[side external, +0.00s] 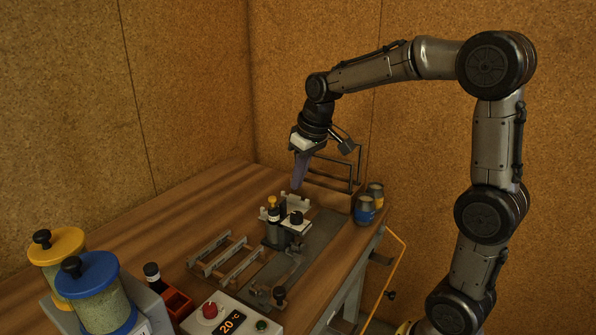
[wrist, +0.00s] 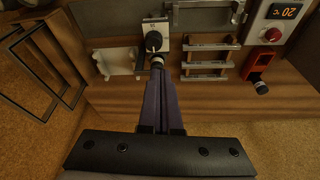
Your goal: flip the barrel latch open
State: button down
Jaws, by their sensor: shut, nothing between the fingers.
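My gripper (side external: 297,187) points down over the far part of the bench, with its fingers together and empty. In the wrist view its purple-grey fingers (wrist: 160,88) reach up to a small dark bottle or post (wrist: 157,63), which seems very near the tips; contact cannot be told. A white block with a black knob (wrist: 153,41) stands just beyond it, and also shows in the side view (side external: 295,219). A grey metal plate (side external: 265,272) carries a bar and a black knob (side external: 279,293) at its near end. I cannot tell for sure which part is the barrel latch.
Wire frames (side external: 330,172) stand behind the gripper, and two small cans (side external: 366,206) sit at the right edge. Metal racks (side external: 222,258), a red holder (side external: 177,303), a control box (side external: 225,313) and two lidded jars (side external: 95,290) fill the near side. Bare wood lies at left.

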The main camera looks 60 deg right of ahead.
jog(key=x, duration=0.5)
jog(key=shift+f, duration=0.25)
jog(key=w, duration=0.1)
jog(key=w+f, duration=0.1)
jog(key=w, duration=0.1)
jog(key=shift+d, duration=0.15)
jog(key=shift+w+d, duration=0.1)
jog(key=shift+w, duration=0.45)
